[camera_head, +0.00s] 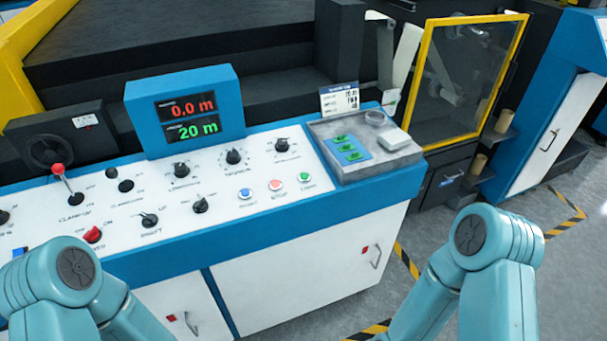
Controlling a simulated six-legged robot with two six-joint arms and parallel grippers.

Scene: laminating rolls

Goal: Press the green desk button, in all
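The green desk button (304,177) sits on the sloped white control desk (240,172), at the right end of a row of round buttons. The red button (276,185) and the blue button (246,193) are to its left. Nothing covers the green button. Only my two teal arms show, the left one at the bottom left and the right one at the bottom right. Both grippers are outside the view, and neither arm touches the desk face near the buttons.
A display box (187,109) reads 0.0 m and 20 m. Several black knobs and a red-tipped lever (62,177) stand on the desk. A grey tray (320,130) with green items is behind the green button. A yellow-framed door (468,78) stands at the right.

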